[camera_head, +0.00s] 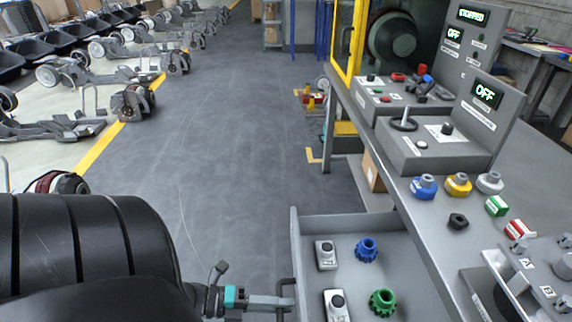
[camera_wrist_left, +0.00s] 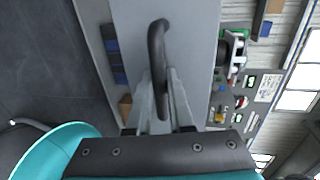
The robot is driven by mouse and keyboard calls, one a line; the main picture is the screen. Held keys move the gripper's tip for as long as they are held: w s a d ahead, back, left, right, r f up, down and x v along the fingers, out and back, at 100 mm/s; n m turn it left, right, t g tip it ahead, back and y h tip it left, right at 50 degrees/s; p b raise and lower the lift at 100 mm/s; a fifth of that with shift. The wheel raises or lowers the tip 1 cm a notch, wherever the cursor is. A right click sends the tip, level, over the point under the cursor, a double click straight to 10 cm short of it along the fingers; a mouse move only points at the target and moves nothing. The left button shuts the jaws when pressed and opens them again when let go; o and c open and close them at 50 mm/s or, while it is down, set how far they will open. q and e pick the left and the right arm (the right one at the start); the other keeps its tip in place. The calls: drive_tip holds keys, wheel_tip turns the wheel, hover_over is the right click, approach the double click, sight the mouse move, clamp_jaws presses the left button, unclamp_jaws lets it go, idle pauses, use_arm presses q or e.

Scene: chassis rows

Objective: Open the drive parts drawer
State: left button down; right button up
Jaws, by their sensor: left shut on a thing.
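The drive parts drawer (camera_head: 400,262) stands pulled out from under the bench, on its left side, with its inside in view. My left gripper (camera_head: 284,302) is shut on the drawer's black handle at the drawer front. In the left wrist view the dark handle (camera_wrist_left: 157,45) runs between the two fingers, against the grey drawer front (camera_wrist_left: 195,50). My right gripper is not in view.
The grey bench (camera_head: 450,236) carries control boxes (camera_head: 435,150), several coloured knobs and a fixture plate at the lower right. The floor (camera_head: 220,130) left of the drawer is clear. Wheeled chassis stand in rows beyond the yellow line at the left.

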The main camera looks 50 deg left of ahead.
use_arm(q)
drive_tip(key=c, duration=0.8)
unclamp_jaws()
drive_tip(key=v, duration=1.5)
drive_tip(key=shift+p, duration=0.45)
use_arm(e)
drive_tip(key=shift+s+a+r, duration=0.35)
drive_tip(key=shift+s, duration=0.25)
use_arm(q)
drive_tip(key=shift+s+f, duration=0.1)
